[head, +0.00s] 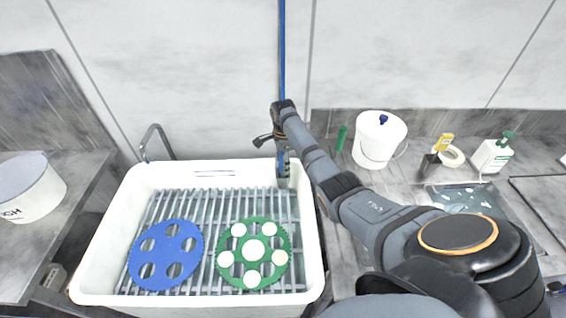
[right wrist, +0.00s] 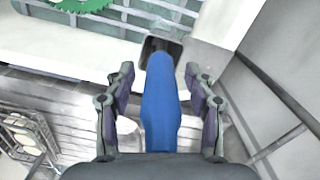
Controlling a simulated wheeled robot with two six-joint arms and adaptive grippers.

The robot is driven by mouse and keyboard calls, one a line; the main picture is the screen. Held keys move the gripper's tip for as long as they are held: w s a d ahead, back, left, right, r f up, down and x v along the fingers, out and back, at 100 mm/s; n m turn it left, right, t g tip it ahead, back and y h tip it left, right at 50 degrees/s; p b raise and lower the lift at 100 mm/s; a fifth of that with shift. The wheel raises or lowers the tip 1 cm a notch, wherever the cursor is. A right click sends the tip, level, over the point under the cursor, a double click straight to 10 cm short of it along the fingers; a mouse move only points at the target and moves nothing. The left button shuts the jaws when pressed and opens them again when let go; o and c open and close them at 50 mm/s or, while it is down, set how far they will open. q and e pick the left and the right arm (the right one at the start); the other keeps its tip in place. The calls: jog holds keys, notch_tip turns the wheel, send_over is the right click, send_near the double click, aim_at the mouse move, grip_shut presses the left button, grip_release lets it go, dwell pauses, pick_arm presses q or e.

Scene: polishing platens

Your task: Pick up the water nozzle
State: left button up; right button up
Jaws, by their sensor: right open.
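The water nozzle (right wrist: 162,110) hangs at the back right of the white basin, under a blue hose (head: 282,50). In the right wrist view it is a blue body with a dark grey head. In the head view only a small blue strip and its grey lower end (head: 283,182) show beside my arm. My right gripper (right wrist: 160,78) is open, with one finger on each side of the blue body and visible gaps between. It also shows in the head view (head: 279,150), partly hidden by its wrist. My left gripper is not in view.
The white basin (head: 312,255) has a slatted rack holding a blue disc (head: 166,255) and a green disc (head: 236,243). A metal tap (head: 155,140) stands behind it. A white bucket (head: 378,142) and a bottle (head: 491,157) stand on the right counter.

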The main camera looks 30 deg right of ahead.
jog(key=shift+f, duration=0.35)
grip_shut()
jog(key=shift+r, duration=0.1)
